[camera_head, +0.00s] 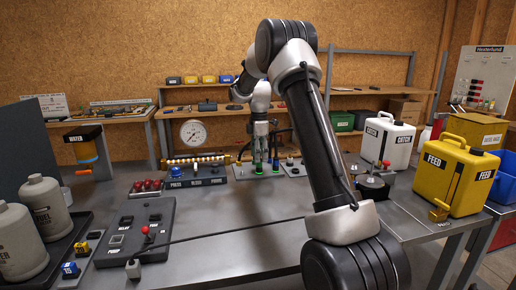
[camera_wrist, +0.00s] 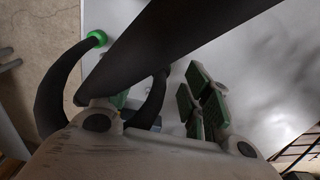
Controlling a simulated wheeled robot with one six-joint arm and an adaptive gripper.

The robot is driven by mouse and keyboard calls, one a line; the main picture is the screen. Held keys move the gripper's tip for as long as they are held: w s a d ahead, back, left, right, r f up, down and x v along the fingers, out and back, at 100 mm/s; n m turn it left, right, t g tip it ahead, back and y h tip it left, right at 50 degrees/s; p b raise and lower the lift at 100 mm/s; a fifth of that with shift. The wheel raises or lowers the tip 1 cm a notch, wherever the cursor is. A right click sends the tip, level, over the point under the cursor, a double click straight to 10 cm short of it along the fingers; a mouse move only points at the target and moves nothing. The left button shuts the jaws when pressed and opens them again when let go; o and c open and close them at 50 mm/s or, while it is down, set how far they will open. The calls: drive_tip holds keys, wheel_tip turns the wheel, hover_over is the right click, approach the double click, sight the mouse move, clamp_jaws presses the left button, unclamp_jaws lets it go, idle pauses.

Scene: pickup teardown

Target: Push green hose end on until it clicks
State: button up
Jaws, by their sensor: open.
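My gripper (camera_head: 264,158) hangs fingers-down over the back middle of the bench, just above a small plate (camera_head: 268,172) with green-marked parts. In the wrist view my gripper (camera_wrist: 160,105) is open, with green pads on its fingers. A black curved hose with a bright green end (camera_wrist: 97,39) shows at the upper left there, outside the fingers. Another dark curved hose (camera_wrist: 152,103) passes between the fingers. A broad black shape crosses above and hides part of the view. I cannot tell whether the green end is seated on anything.
A pressure gauge (camera_head: 194,132) and brass manifold (camera_head: 195,162) stand left of my gripper. A control panel (camera_head: 140,228) lies front left, near grey canisters (camera_head: 45,207). White (camera_head: 387,140) and yellow (camera_head: 455,178) cans stand right. The bench's front middle is mostly clear.

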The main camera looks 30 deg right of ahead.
sight(259, 169)
wheel_tip(259, 169, down, 5)
drive_tip(key=shift+f, duration=0.1)
idle(0.3)
clamp_jaws()
